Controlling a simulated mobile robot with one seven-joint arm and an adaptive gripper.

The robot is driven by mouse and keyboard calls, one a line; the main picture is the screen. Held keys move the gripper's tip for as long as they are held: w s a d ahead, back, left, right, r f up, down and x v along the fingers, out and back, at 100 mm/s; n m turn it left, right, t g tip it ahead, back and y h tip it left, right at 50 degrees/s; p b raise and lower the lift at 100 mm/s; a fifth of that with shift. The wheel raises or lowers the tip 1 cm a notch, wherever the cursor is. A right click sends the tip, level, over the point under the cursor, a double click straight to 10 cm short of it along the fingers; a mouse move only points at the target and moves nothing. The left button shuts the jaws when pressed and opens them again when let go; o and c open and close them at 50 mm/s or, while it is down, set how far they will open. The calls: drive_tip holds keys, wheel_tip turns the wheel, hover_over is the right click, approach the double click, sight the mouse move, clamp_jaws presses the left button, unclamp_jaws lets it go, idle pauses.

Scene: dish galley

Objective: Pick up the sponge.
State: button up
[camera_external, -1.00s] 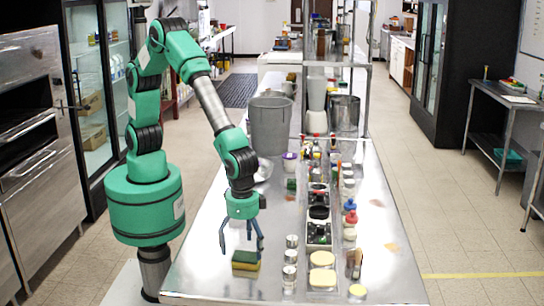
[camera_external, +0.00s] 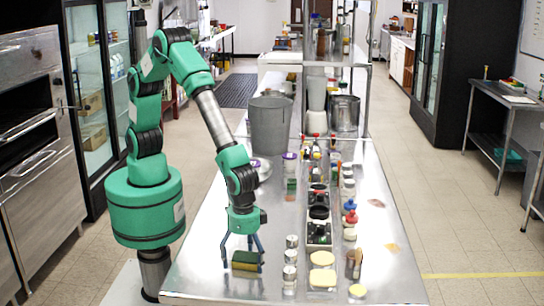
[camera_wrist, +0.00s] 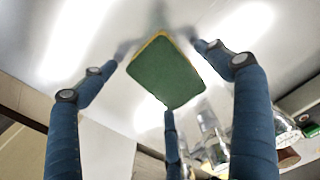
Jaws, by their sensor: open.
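The sponge (camera_external: 245,261) has a dark green top and a yellow underside and lies on the steel counter near its front left. In the wrist view the sponge (camera_wrist: 165,72) shows its green face, with a thin yellow edge. My gripper (camera_external: 242,258) is lowered around the sponge, its blue fingers spread. In the wrist view my gripper's fingers (camera_wrist: 165,75) stand to the left, right and near side of the sponge. It is open, and I see no finger clearly pressing on the sponge.
Small metal-lidded jars (camera_external: 290,265) stand close right of the sponge. A tray (camera_external: 319,231) of dark items and round yellow-topped containers (camera_external: 322,277) lie farther right. A grey bin (camera_external: 270,125) stands behind. The counter's front left is bare.

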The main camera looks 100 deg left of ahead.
sight(244, 257)
idle(0.4)
drive_tip(key=c, duration=0.8)
drive_tip(key=shift+c, duration=0.2)
drive_tip(key=shift+r, duration=0.15)
drive_tip(key=shift+r, duration=0.45)
drive_tip(key=r, duration=0.1)
drive_tip(key=r+p, duration=0.1)
drive_tip(key=shift+s+a+r, duration=0.25)
drive_tip(key=shift+r, duration=0.05)
drive_tip(key=s+a, duration=0.3)
drive_tip(key=s+a+p, duration=0.1)
drive_tip(key=s+a, duration=0.2)
drive_tip(key=s, duration=0.1)
drive_tip(key=s+a+r+p, duration=0.1)
drive_tip(key=s+a, duration=0.3)
drive_tip(key=shift+s+a+r, duration=0.1)
drive_tip(key=shift+s, duration=0.1)
